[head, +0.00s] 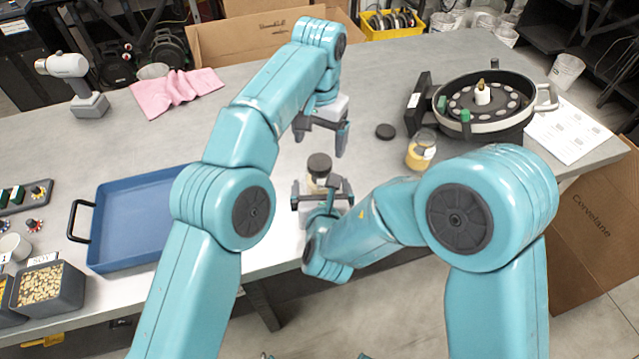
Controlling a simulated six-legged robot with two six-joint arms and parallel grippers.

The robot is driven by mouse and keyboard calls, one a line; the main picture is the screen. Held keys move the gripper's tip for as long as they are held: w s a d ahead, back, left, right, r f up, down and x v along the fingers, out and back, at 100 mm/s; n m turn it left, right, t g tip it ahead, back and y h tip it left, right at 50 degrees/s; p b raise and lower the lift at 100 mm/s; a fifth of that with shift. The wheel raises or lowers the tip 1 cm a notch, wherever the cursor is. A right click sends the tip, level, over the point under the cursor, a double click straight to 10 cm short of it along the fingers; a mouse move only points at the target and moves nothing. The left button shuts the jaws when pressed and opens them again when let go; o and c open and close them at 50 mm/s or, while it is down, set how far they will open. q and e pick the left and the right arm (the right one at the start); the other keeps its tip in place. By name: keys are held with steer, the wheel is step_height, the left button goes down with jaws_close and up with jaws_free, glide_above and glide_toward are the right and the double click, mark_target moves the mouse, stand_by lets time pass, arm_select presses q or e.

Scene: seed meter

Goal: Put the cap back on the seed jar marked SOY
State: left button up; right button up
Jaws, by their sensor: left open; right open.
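A loose black cap (385,131) lies flat on the table. Next to it stands a clear jar (421,151) with yellowish contents and no dark cap on it; its marking is not readable. A second jar (318,183) wears a dark cap (319,163) and stands nearer the front edge; I cannot read a marking on it. My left gripper (321,142) is open and empty, above and behind the capped jar. My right gripper (322,192) is open, with its fingers to either side of the capped jar; whether they touch it cannot be told.
A round black seed meter (484,124) stands at the right, with papers (568,131) beside it. A blue tray (140,225) lies at the left. A seed bin (48,290) tagged SOY sits front left.

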arm_select(q)
steer(key=shift+f+b, duration=0.65)
steer(key=shift+f, duration=0.25)
arm_select(e)
steer(key=v, duration=0.9)
steer(key=shift+s, duration=0.35)
steer(key=shift+r, duration=0.1)
